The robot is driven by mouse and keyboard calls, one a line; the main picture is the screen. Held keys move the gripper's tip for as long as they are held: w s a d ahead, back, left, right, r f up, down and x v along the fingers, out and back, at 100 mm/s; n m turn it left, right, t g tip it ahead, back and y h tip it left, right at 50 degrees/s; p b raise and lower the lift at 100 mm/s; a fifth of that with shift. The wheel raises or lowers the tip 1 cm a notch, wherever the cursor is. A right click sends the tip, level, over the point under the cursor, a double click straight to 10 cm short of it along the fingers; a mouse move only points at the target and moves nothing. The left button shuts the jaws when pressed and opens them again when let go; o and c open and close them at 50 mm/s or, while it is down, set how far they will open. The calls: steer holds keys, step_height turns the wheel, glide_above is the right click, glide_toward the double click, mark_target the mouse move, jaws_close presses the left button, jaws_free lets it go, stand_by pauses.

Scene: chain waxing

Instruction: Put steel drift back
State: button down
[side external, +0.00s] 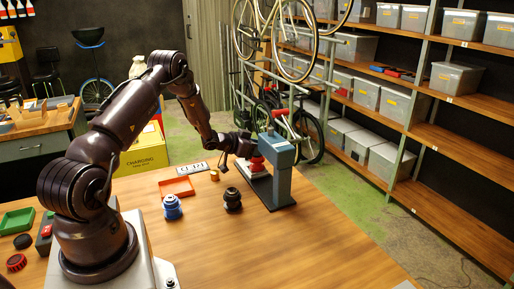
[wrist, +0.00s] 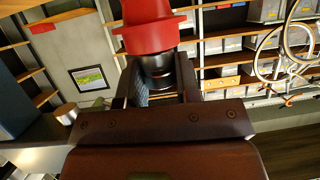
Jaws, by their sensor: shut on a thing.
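My gripper (wrist: 160,78) is shut on a dark, shiny cylinder (wrist: 157,66) in the wrist view. A stepped red part (wrist: 148,28) sits directly against the far end of this cylinder. I cannot tell for sure whether the dark cylinder is the steel drift. In the side view my gripper (side external: 252,152) is beside the blue-grey press (side external: 281,168). The red part (side external: 257,164) shows just below the gripper, over the press's pale base. The held cylinder is too small and hidden to make out there.
A black stepped part (side external: 232,201) and a blue one (side external: 172,208) stand on the wooden table (side external: 300,245). A shallow red tray (side external: 177,187) and a small orange cylinder (side external: 214,175) lie behind them. A green tray (side external: 17,221) is far left. The table's front right is clear.

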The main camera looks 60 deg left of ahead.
steer(key=shift+f, duration=0.15)
steer(key=c, duration=0.8)
jaws_free()
steer(key=a+v, duration=0.1)
steer(key=v, duration=1.1)
steer(key=w+d+r+g+y, duration=0.2)
steer(key=d+r, duration=0.4)
steer(key=r, duration=0.3)
steer(key=w+d+r+g+y, duration=0.1)
steer(key=w+d+r+y, duration=0.1)
steer(key=d+r, duration=0.55)
steer(key=s+d+r, duration=0.2)
steer(key=d, duration=0.1)
steer(key=s+d+r+g+h, duration=0.1)
steer(key=s+d+r, duration=0.1)
steer(key=s+d, duration=0.1)
steer(key=s+d+r+g, duration=0.1)
steer(key=s+d+r, duration=0.1)
steer(key=d, duration=0.2)
steer(key=shift+s+d+r+n, duration=0.15)
steer(key=shift+s+d+n, duration=0.15)
steer(key=shift+d+n, duration=0.1)
steer(key=shift+o, duration=0.3)
steer(key=s+d+m+g+h, duration=0.1)
steer(key=s+d+h, duration=0.3)
steer(key=s+d, duration=0.6)
steer(key=shift+s+d+f+m+g, duration=0.3)
steer(key=shift+s+g, duration=0.3)
steer(key=shift+g, duration=0.3)
